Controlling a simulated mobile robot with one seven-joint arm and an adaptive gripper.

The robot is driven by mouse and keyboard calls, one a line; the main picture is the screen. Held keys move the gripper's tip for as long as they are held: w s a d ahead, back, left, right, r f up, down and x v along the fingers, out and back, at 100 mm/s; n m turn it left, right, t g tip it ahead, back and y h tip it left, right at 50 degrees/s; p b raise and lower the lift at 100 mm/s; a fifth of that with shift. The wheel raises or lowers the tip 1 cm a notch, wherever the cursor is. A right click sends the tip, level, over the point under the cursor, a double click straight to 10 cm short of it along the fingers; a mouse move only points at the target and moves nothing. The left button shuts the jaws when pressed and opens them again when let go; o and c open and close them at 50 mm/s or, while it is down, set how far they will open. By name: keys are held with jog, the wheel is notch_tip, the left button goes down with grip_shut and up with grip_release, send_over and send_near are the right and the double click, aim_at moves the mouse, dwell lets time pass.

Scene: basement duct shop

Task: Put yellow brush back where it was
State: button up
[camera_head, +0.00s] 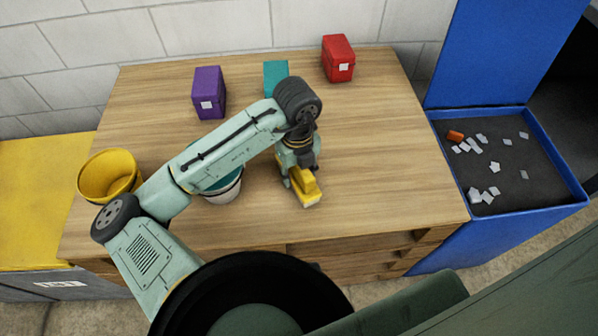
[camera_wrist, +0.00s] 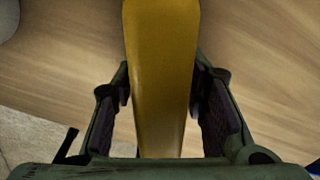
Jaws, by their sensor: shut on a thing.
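The yellow brush (camera_head: 308,190) is in my gripper (camera_head: 297,180), over the front middle of the wooden workbench (camera_head: 385,160). Its pale lower edge faces the front of the bench. In the wrist view the brush (camera_wrist: 160,75) runs between the two dark finger pads of my gripper (camera_wrist: 165,100). I cannot tell whether the brush touches the bench top. A white container with a teal inside (camera_head: 226,190) stands just left of the gripper, partly hidden by my arm.
A yellow bucket (camera_head: 108,176) stands at the bench's left edge. Purple (camera_head: 208,92), teal (camera_head: 275,72) and red (camera_head: 338,58) boxes stand along the back. A blue bin (camera_head: 562,165) with pale scraps and an orange piece (camera_head: 455,136) is at the right. The bench's right side is clear.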

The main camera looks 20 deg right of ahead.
jog(key=shift+f, duration=0.25)
jog(key=o, duration=1.2)
jog(key=shift+r, duration=0.1)
jog(key=shift+o, duration=0.2)
notch_tip(320, 180, up, 12)
jog(key=shift+r, duration=0.2)
